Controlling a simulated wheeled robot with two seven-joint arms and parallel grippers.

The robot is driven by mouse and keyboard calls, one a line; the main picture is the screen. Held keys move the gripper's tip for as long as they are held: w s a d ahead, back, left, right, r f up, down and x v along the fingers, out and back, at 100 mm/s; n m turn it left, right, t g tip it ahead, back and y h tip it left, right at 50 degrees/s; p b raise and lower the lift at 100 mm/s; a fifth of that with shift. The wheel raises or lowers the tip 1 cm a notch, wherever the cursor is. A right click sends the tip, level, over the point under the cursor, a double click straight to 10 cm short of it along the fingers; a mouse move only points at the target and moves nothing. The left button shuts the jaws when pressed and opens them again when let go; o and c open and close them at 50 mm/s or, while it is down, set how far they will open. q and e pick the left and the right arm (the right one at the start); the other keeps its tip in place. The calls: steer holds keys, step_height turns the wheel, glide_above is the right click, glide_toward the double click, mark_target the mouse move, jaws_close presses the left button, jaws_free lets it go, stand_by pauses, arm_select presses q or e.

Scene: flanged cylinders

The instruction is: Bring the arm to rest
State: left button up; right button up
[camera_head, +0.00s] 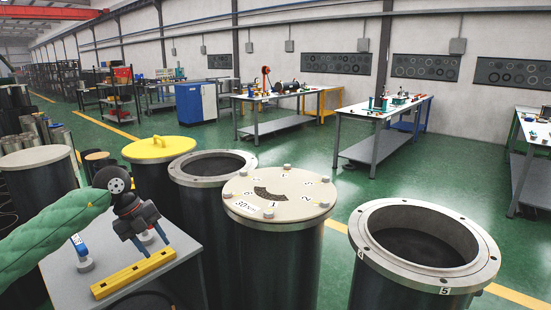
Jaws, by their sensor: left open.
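My left arm comes in from the left in a green sleeve. I cannot tell whether the fingertips touch the bar. My right gripper is not in view.
A flanged cylinder with a bolted, numbered lid (279,192) stands right of the table. An open flanged cylinder (424,245) is at the right, another (212,167) behind. A yellow lid (158,149) covers a further cylinder. A blue-handled tool (81,251) stands on the table. Green floor lies beyond.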

arm_select(q)
steer(key=s+d+r+n+t+h, duration=0.1)
steer(key=s+d+t+h, duration=0.2)
steer(key=d+h, duration=0.7)
steer(key=s+d+r+t+h, duration=0.1)
steer(key=s+d+t+h, duration=0.3)
steer(key=d, duration=1)
steer(key=s+a+f+n+t+y, duration=0.2)
steer(key=a+f+n+t+y, duration=0.3)
steer(key=f+n+y, duration=0.55)
steer(key=s+a+f+n+t+y, duration=0.35)
steer(key=a+f+n+y, duration=0.4)
steer(key=n, duration=0.65)
steer(key=s+f+n+g, duration=0.1)
steer(key=s+f+g, duration=0.6)
steer(key=s, duration=0.5)
steer(key=s+f+g, duration=0.5)
steer(key=s+f, duration=0.4)
steer(key=s, duration=0.4)
steer(key=s+d+f+g, duration=0.1)
steer(key=d+f, duration=0.1)
steer(key=f, duration=1.2)
steer(key=s+d+f+g, duration=0.1)
steer(key=d+f, duration=0.2)
steer(key=f, duration=1.1)
steer(key=shift+s+g+h, duration=0.3)
steer(key=shift+g, duration=0.05)
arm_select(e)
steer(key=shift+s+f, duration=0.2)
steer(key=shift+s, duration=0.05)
